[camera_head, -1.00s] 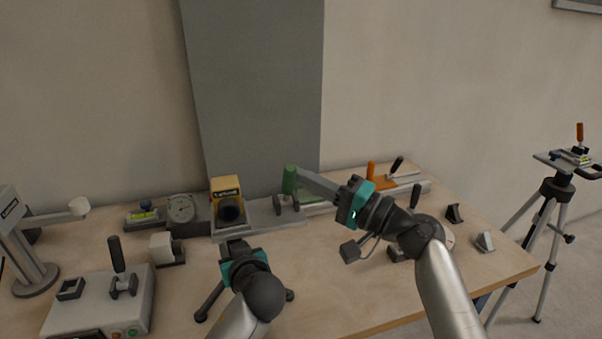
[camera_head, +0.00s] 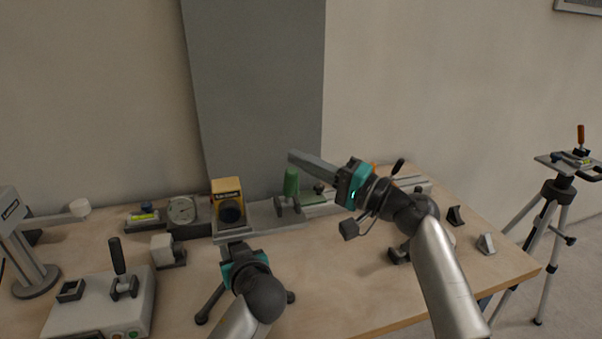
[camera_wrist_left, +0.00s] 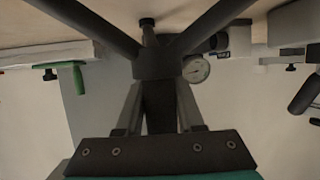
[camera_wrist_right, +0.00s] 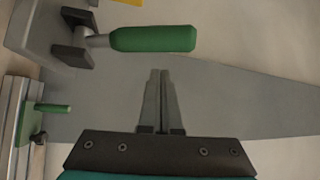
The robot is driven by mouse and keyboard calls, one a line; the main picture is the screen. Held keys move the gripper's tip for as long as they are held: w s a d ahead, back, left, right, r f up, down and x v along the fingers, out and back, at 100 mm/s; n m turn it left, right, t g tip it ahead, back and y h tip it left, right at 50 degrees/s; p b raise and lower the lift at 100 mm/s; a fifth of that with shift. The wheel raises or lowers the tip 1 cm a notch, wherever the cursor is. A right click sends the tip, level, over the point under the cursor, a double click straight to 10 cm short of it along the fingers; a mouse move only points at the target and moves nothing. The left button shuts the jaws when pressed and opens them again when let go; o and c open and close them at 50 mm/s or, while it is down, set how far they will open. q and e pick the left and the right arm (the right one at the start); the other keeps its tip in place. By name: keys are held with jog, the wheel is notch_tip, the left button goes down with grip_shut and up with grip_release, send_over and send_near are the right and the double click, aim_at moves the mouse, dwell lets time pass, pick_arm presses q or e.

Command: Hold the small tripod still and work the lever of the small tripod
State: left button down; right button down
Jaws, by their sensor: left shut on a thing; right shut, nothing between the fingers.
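The small tripod (camera_head: 206,305) stands on the bench at the lower middle of the head view, mostly hidden behind my left arm; dark legs show on both sides. My left gripper (camera_head: 237,244) is shut on it. In the left wrist view, the fingers (camera_wrist_left: 160,95) lie on either side of the dark post below the tripod's hub (camera_wrist_left: 158,65). I cannot make out the tripod's lever. My right gripper (camera_head: 294,157) is shut and empty, raised above a green handle (camera_head: 291,182). In the right wrist view its closed fingertips (camera_wrist_right: 160,73) are apart from that handle (camera_wrist_right: 153,39).
A yellow device (camera_head: 226,187), a dial gauge (camera_head: 182,210) and a grey control box (camera_head: 100,300) are on the left. A large tripod (camera_head: 556,190) stands right.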

jog(key=f+v, duration=0.1)
jog(key=v, duration=0.8)
jog(key=shift+d+f, duration=0.25)
jog(key=shift+f, duration=0.15)
pick_arm(q)
jog(key=shift+c, duration=2.2)
grip_release()
